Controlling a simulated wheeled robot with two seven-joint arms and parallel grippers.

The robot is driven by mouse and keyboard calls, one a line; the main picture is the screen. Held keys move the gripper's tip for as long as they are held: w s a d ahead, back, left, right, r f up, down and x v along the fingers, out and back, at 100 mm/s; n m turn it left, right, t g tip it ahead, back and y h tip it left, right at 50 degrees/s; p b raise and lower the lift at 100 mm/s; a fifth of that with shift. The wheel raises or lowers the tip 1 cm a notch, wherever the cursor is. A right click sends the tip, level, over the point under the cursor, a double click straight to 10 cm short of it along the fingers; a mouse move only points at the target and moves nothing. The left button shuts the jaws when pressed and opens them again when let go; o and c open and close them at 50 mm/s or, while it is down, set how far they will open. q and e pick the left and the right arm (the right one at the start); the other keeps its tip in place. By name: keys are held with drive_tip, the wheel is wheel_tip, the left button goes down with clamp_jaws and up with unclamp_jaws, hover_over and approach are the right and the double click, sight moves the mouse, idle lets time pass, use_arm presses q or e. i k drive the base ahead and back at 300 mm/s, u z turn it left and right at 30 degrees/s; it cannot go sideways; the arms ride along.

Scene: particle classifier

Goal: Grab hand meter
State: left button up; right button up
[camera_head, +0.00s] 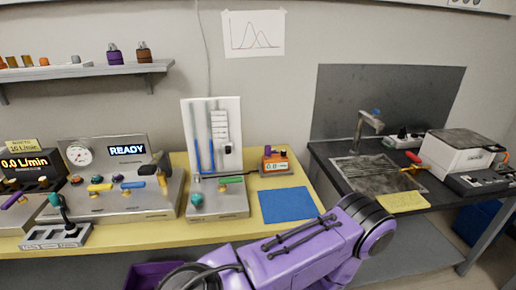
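One of my purple arms crosses the bottom of the view in front of the table. Neither of my grippers is in view.
A blue mat (288,205) lies bare in front of the orange device. A panel with tubes (215,135) stands to its left, beside a READY console (120,175). A dark sink bench (380,172) with a white box (458,152) is at right.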

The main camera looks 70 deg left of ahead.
sight(275, 163)
drive_tip(key=u, duration=1.6)
